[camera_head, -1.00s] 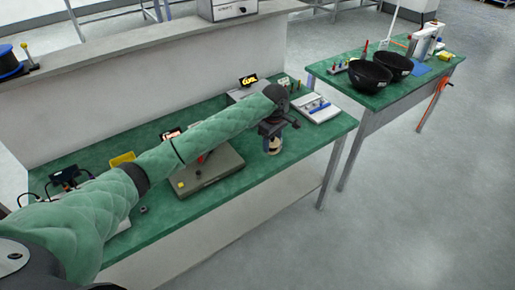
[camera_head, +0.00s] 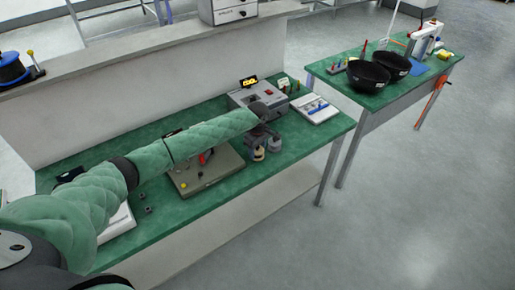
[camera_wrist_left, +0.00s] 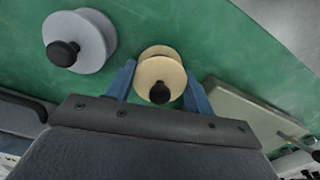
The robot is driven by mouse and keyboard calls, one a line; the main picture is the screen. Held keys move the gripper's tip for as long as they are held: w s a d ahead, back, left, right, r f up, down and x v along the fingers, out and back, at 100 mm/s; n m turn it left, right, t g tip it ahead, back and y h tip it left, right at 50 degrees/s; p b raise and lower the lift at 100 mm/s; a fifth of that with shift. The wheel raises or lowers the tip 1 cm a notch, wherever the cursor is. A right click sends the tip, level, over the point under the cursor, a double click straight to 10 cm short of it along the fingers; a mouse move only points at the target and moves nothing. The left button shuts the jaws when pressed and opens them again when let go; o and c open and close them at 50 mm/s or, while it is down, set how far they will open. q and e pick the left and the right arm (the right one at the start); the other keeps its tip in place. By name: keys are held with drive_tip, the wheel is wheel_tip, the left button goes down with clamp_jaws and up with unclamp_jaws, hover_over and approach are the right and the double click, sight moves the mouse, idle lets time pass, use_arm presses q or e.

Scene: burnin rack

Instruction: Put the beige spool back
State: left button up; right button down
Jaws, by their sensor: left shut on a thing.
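The beige spool (camera_wrist_left: 160,76) has a black knob on top. In the left wrist view it sits between the two blue fingers of my left gripper (camera_wrist_left: 160,92), which is shut on it. In the head view, my left gripper (camera_head: 260,142) is low over the green bench, with part of the beige spool (camera_head: 258,155) showing below it. I cannot tell whether the spool touches the bench. A grey spool (camera_wrist_left: 82,42) with a black knob stands to its left in the left wrist view. My right gripper is not in view.
A flat grey-beige fixture (camera_head: 190,186) lies left of the gripper in the head view. Behind it is a grey box (camera_head: 262,94) with a lit display; a white tray (camera_head: 315,109) lies to the right. A second bench (camera_head: 385,93) holds black bowls (camera_head: 367,76).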

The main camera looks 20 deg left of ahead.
use_arm(q)
drive_tip(key=shift+f, duration=0.1)
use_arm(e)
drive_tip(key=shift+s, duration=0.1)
use_arm(q)
drive_tip(key=o, duration=1)
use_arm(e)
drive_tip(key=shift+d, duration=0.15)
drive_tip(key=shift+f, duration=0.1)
use_arm(q)
drive_tip(key=shift+r, duration=0.4)
wheel_tip(320, 180, up, 3)
drive_tip(key=shift+f+b, duration=0.15)
drive_tip(key=shift+b, duration=0.6)
wheel_tip(320, 180, up, 7)
drive_tip(key=shift+r+b, duration=0.1)
drive_tip(key=shift+b, duration=0.85)
drive_tip(key=shift+r, duration=0.7)
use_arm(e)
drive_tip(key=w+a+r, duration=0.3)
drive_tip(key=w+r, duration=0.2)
